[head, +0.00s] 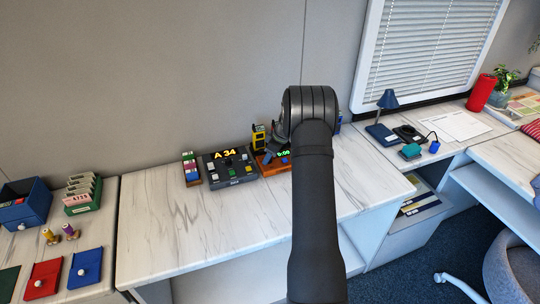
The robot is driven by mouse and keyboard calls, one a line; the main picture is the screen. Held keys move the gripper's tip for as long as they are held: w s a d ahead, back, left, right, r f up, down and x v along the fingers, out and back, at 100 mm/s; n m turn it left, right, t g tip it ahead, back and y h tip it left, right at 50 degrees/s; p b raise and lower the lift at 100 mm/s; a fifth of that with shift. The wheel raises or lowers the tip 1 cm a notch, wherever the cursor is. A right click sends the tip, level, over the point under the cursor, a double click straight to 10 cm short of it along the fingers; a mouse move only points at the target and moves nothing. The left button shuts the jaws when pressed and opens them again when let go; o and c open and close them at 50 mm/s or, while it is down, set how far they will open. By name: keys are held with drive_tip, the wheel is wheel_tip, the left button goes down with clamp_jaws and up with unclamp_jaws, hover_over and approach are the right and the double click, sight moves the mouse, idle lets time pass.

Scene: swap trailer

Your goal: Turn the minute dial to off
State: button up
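An orange-brown device (264,164) with a small green lit display (283,154) stands on the marble-topped counter near the wall, partly covered by my arm. A minute dial cannot be made out on it; the device is small and its right part is hidden. My dark arm reaches up from the bottom of the head view and bends at the device. A dark slanted part of my gripper (271,156) seems to show just above the device. Its fingers are not clear, and I cannot tell whether it touches anything.
Left of the device is a dark console (231,167) showing "A 34", and a rack of coloured blocks (190,168). A yellow item (259,137) stands behind. The counter's front (200,220) is clear. A blue lamp (386,101) stands on the right desk.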

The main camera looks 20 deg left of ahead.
drive_tip(key=v, duration=1.7)
drive_tip(key=shift+r, duration=0.15)
drive_tip(key=shift+d, duration=0.1)
drive_tip(key=x, duration=1.7)
